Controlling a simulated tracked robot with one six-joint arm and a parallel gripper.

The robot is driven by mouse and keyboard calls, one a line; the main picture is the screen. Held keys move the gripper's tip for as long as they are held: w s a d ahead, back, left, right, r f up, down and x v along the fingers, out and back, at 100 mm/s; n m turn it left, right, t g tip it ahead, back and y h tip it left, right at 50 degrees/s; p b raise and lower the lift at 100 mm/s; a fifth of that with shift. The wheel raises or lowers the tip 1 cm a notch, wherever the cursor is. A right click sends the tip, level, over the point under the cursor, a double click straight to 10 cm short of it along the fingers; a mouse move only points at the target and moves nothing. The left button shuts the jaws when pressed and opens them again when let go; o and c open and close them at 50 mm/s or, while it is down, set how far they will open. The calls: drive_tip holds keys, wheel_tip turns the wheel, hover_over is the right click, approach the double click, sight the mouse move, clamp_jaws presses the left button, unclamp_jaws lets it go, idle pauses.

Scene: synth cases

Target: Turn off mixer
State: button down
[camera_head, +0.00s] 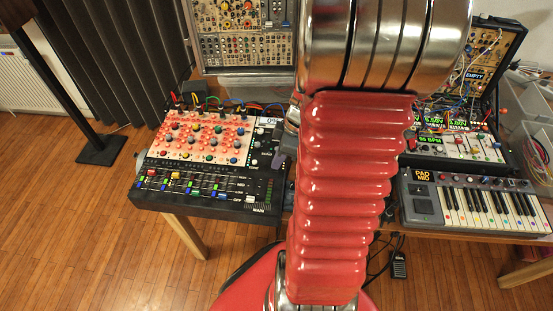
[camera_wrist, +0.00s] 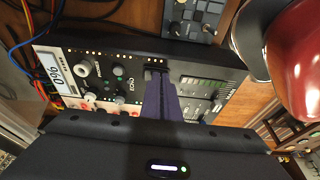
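The mixer (camera_head: 205,203) is a black console on the left of the table, with coloured knobs on a pale panel, faders and a MAIN label along its front. In the wrist view the mixer (camera_wrist: 215,75) shows rotated, with a small white digit display, knobs and faders. My gripper (camera_wrist: 158,72) shows there as dark purple fingers close together, over the mixer's right-hand section. I see nothing between them. I cannot tell whether the tips touch the panel. In the camera_head view, my red arm hides most of the gripper, with a dark part at the mixer's right edge.
A keyboard (camera_head: 490,205) and patched modules (camera_head: 460,145) stand on the right. A synth rack (camera_head: 245,35) stands behind. Cables (camera_head: 235,104) run along the mixer's back edge. Clear bins (camera_head: 535,140) are at the far right. Wooden floor (camera_head: 110,255) is open at the left.

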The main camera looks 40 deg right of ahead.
drive_tip(key=shift+r, duration=0.65)
drive_tip(key=w+v, duration=0.1)
drive_tip(key=v, duration=1.1)
drive_tip(key=shift+r, duration=0.35)
